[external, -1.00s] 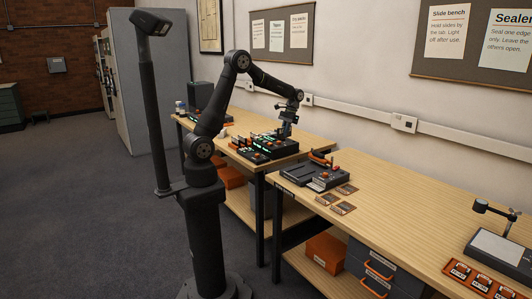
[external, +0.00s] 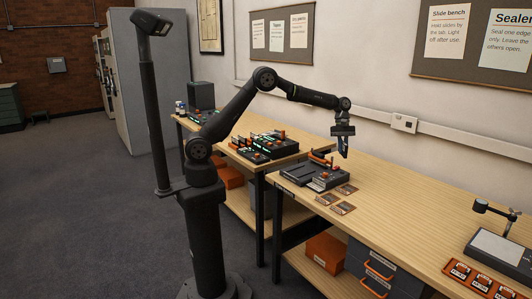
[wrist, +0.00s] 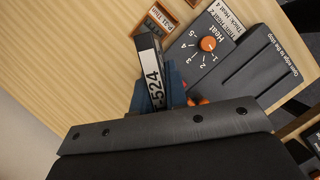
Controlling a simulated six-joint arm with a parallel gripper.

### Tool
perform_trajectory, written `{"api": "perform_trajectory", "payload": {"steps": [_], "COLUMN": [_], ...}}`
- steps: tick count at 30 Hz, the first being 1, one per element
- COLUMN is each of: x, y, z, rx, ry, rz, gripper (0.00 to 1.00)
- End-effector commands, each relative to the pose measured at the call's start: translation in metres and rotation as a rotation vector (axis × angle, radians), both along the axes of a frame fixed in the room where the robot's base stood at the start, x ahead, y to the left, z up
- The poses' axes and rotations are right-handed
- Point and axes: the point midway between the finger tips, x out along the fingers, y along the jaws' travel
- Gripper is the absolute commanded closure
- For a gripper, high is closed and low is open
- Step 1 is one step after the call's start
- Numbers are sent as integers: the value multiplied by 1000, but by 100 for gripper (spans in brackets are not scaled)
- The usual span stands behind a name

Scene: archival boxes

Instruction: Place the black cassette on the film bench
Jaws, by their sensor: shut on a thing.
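My gripper (external: 343,146) is shut on a narrow black cassette (wrist: 147,43) with a white label ending in "524". In the wrist view it stands up out of the jaws, with a blue part beside it. In the external view the cassette hangs below the jaws, in the air above the back of the right-hand bench (external: 420,200). A left-hand bench (external: 312,141) carries dark equipment. No sign that I can read names either one the film bench.
A dark sealer (external: 322,178) with an orange heat knob (wrist: 208,43) sits below my gripper. A stand with a pale plate (external: 503,246) and an orange tray (external: 478,276) are at the right. The right bench's middle is clear.

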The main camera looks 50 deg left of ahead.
Motion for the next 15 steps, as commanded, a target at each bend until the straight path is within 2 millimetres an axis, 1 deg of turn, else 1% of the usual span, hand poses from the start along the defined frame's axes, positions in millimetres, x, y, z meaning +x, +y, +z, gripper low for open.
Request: {"api": "perform_trajectory", "payload": {"steps": [1, 3, 9, 12, 15], "x": [-3, -6, -23, -33, -40], "y": [-24, -53, -132, -166, -189], "z": [0, 1, 4, 5, 6], "rx": [-1, -2, 0, -1, 0], "ry": [-2, -1, -2, -1, -1], "rz": [43, 120, 327, 411, 478], "gripper": [100, 100, 100, 100, 100]}}
